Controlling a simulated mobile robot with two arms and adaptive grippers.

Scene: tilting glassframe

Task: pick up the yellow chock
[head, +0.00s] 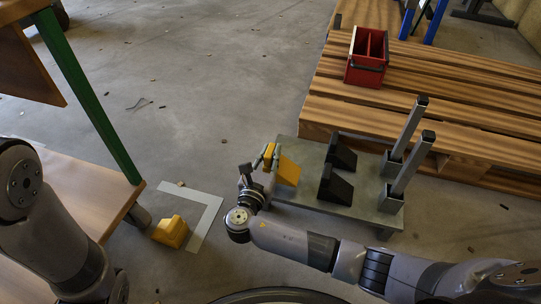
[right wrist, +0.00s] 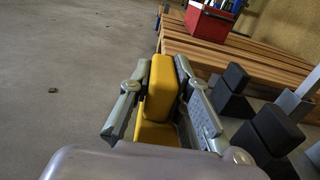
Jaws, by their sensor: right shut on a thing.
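A yellow chock (head: 288,171) is at the left end of a low grey metal bench (head: 295,200). My right gripper (head: 264,159) is shut on its upright upper part from the left side. In the right wrist view the yellow chock (right wrist: 161,90) stands between the two fingers, its lower part partly hidden. I cannot tell whether its base touches the bench. A second yellow chock (head: 171,231) lies on the floor to the left, by a pale angled floor marking. My left arm shows at the left edge, but its gripper is out of view.
Two black chocks (head: 341,152) (head: 334,186) and two upright metal posts (head: 408,128) (head: 413,162) stand on the bench. Wooden pallets (head: 440,105) with a red toolbox (head: 367,57) lie behind. A wooden frame with a green leg (head: 90,100) stands left. Open floor lies between.

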